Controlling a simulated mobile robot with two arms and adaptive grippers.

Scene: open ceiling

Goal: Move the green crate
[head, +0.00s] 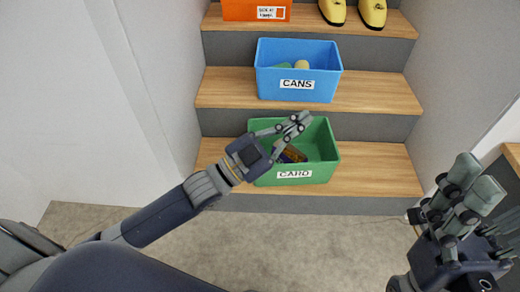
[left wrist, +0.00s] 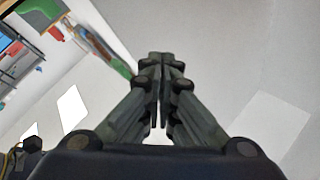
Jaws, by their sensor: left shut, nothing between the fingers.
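The green crate (head: 325,150), labelled CARD, stands on the lowest wooden step. It holds a yellow-brown item (head: 293,154) and possibly more, partly hidden by my gripper. My left gripper (head: 303,117) appears over the crate's opening in the head view. Its fingers are shut with nothing between them; I cannot tell whether it touches the crate. In the left wrist view the closed fingers (left wrist: 160,62) point away from the camera, with the crate not clearly visible. My right gripper (head: 470,180) is at the lower right, apart from the crate; its finger gap is unclear.
A blue crate (head: 330,84) labelled CANS stands on the step above. An orange crate (head: 234,10) and yellow shoes (head: 373,12) are higher up. White walls flank the stairs. Grey floor (head: 300,235) in front is clear. A wooden-topped edge (head: 514,155) is at right.

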